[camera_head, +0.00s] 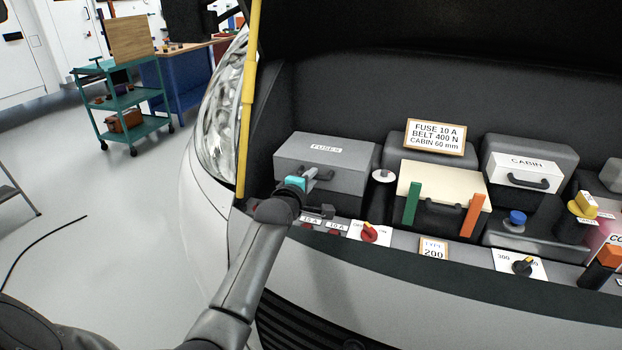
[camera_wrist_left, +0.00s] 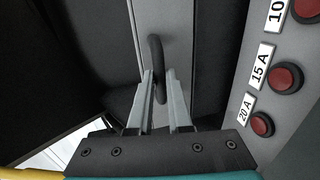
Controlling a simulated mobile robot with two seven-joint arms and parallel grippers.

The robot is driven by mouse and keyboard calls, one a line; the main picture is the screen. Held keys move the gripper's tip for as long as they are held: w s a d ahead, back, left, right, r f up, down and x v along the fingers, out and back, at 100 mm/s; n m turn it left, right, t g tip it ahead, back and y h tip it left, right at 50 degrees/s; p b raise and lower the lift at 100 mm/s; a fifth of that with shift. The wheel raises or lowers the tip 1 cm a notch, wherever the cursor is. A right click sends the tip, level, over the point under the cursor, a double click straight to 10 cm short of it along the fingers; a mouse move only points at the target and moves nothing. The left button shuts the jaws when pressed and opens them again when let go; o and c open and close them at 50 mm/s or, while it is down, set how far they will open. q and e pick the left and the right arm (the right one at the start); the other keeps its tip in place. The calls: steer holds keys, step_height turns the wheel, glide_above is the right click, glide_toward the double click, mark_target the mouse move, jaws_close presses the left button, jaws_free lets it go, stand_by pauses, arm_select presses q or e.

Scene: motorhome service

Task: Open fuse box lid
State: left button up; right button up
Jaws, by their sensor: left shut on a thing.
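The fuse box (camera_head: 330,168) is a grey box labelled FUSES at the left of the engine bay. Its lid (camera_head: 318,150) looks closed. My left gripper (camera_head: 309,182) reaches up to the front of the box. In the left wrist view my left gripper (camera_wrist_left: 159,95) has its two pale fingers on either side of the dark curved handle (camera_wrist_left: 157,62) and is shut on it. In the head view the handle is mostly hidden behind the gripper. My right gripper is not in view.
Red buttons (camera_wrist_left: 285,77) marked 10 A, 15 A and 20 A sit beside the box. A red knob (camera_head: 370,232) is right of them. A cream-lidded box (camera_head: 448,182) and the CABIN box (camera_head: 523,168) stand further right. A yellow prop (camera_head: 248,95) rises at the left.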

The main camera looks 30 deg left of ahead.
arm_select(q)
jaws_close()
stand_by(0.8)
